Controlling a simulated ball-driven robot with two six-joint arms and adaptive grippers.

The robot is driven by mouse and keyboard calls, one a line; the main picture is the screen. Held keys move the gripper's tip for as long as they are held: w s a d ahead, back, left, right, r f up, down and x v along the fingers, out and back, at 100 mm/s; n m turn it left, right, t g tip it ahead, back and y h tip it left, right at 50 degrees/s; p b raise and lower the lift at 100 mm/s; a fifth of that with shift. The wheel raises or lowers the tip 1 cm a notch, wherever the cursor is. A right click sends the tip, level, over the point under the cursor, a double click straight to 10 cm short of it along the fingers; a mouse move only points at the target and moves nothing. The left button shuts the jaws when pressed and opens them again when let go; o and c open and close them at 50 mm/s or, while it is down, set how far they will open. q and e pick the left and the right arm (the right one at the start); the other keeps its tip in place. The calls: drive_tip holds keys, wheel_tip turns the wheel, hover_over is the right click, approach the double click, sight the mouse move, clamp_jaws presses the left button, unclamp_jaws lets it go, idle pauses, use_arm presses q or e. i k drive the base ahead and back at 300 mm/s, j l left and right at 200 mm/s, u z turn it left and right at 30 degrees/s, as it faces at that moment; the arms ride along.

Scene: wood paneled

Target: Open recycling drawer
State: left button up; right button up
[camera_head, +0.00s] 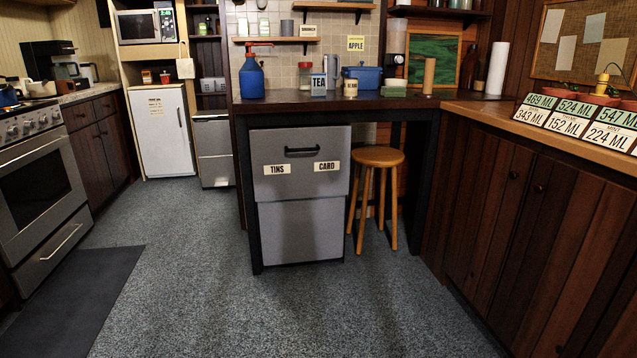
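The grey recycling drawer unit (301,217) stands under the dark counter in the middle of the head view. Its upper drawer front (300,180) has a black handle (302,151) near its top and two labels, "TINS" (277,170) and "CARD" (326,166). Neither of my grippers shows in the head view.
A wooden stool (377,160) stands just right of the drawer unit. The carpeted floor (235,300) in front is clear. Wooden cabinets (540,235) flank the right, a stove (40,190) the left, and a dark mat (75,305) lies front left.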

sight(296, 162)
drive_tip(key=i, duration=2.55)
